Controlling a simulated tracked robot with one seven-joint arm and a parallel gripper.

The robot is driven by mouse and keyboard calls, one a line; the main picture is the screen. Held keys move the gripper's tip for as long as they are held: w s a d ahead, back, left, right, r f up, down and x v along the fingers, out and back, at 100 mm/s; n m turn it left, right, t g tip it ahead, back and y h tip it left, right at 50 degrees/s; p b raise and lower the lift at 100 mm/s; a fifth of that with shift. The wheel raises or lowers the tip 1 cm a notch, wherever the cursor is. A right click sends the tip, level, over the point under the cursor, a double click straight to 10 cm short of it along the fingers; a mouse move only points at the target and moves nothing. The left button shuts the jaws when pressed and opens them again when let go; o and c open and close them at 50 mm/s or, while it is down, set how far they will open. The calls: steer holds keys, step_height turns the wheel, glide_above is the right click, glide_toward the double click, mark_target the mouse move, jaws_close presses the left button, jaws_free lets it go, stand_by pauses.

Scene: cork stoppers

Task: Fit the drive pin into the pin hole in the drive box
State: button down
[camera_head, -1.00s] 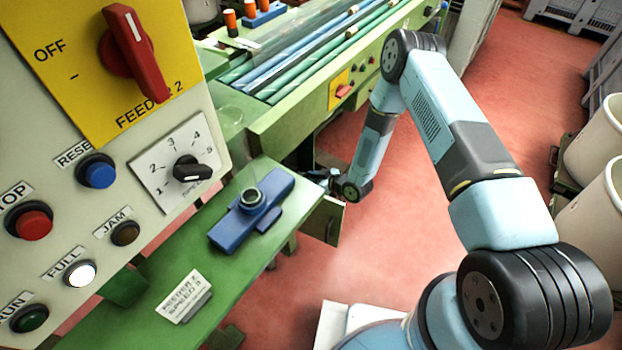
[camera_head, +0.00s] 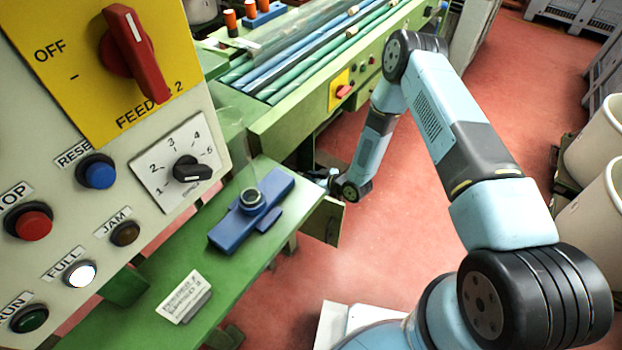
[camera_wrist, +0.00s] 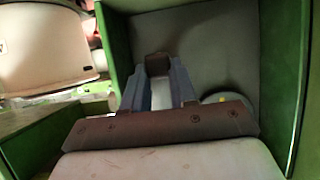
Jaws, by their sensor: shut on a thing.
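In the wrist view, my gripper (camera_wrist: 160,85) reaches into an open, green-walled box with a grey inner panel, which I take as the drive box (camera_wrist: 215,40). Its two bluish fingers stand close together around a small piece, dark at the tip and pale lower down, which I take as the drive pin (camera_wrist: 158,64). The pin's shape is mostly hidden by the fingers. I cannot make out the pin hole. In the head view my gripper (camera_head: 325,180) is small and partly hidden beside the green bench end.
A blue block with a round collar (camera_head: 253,199) sits on the green bench (camera_head: 150,275). A control panel (camera_head: 60,180) stands at left, with the FULL lamp lit. The green conveyor machine (camera_head: 290,130) lies behind. Red floor is open at right, near pale bins (camera_head: 595,140).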

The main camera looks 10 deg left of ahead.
steer(key=shift+w+a, duration=0.25)
steer(key=shift+a, duration=0.4)
steer(key=shift+w+a, duration=0.25)
steer(key=shift+a, duration=0.35)
stand_by(1.6)
steer(key=c, duration=0.8)
jaws_free()
steer(key=v, duration=1.3)
steer(key=shift+d+r, duration=0.15)
steer(key=shift+d, duration=0.15)
